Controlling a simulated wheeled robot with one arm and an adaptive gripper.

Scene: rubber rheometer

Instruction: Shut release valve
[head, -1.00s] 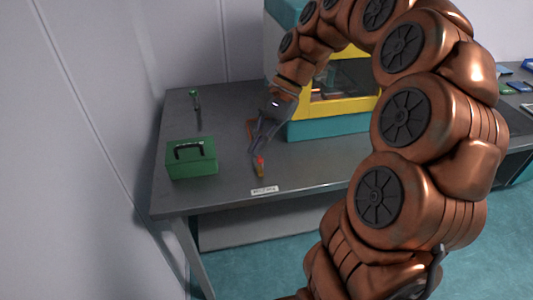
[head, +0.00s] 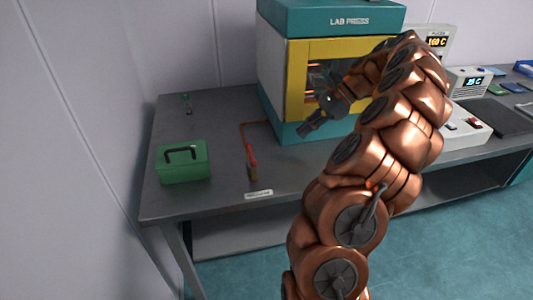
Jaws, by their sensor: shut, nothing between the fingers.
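The release valve (head: 252,165) is a small brass-coloured fitting with a red handle near the front of the grey table. An orange-red pipe runs from it back to the press. The handle looks roughly in line with the pipe, but it is small and I cannot tell its exact angle. My gripper (head: 307,130) is shut and empty. It hangs in front of the press's lower teal band, to the right of the valve and clear of it.
The teal and yellow lab press (head: 290,75) stands behind my gripper. A green box (head: 183,162) with a black handle is left of the valve. Instruments (head: 468,82) fill the right. The table between box and press is mostly clear.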

